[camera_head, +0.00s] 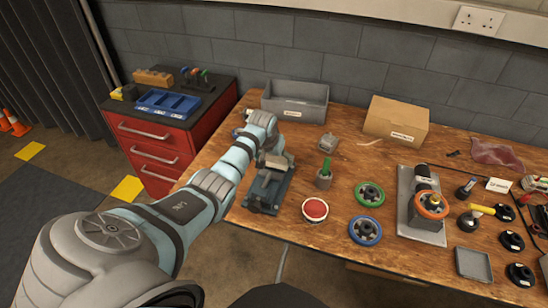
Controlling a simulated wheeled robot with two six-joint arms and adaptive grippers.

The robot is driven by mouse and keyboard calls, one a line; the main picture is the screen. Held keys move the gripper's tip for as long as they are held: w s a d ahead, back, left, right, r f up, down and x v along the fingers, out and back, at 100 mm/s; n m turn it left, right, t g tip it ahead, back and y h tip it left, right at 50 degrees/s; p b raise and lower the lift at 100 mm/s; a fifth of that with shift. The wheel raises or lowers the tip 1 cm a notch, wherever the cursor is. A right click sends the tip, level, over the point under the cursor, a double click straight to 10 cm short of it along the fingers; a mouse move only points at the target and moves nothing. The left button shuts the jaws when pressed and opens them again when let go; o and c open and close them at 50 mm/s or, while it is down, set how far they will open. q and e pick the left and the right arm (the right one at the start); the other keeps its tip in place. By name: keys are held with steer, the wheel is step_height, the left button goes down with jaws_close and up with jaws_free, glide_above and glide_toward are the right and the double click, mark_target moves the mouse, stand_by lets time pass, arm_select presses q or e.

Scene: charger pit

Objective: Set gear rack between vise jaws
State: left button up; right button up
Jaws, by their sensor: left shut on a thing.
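The vise (261,194) stands on the wooden bench left of centre, with a dark blue-grey body. My left arm reaches in from the left, and my left gripper (268,152) is at the far end of the vise, pointing down. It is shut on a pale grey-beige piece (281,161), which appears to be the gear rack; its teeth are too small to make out. The piece shows over the far part of the vise. I cannot tell whether it touches the jaws, as my wrist and fingers hide part of them. My right gripper is not in view.
A grey bin (296,101) and a cardboard box (396,120) stand at the back. A green-handled tool in a holder (325,174), a red round pad (315,209) and handwheels (369,194) lie to the right. A red cabinet (150,150) is at left.

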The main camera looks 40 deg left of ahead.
arm_select(q)
steer(key=shift+f+b, duration=0.7)
steer(key=shift+f, duration=0.35)
steer(key=o, duration=1.2)
steer(key=shift+c, duration=0.2)
steer(key=v, duration=1.2)
steer(key=shift+d, duration=0.1)
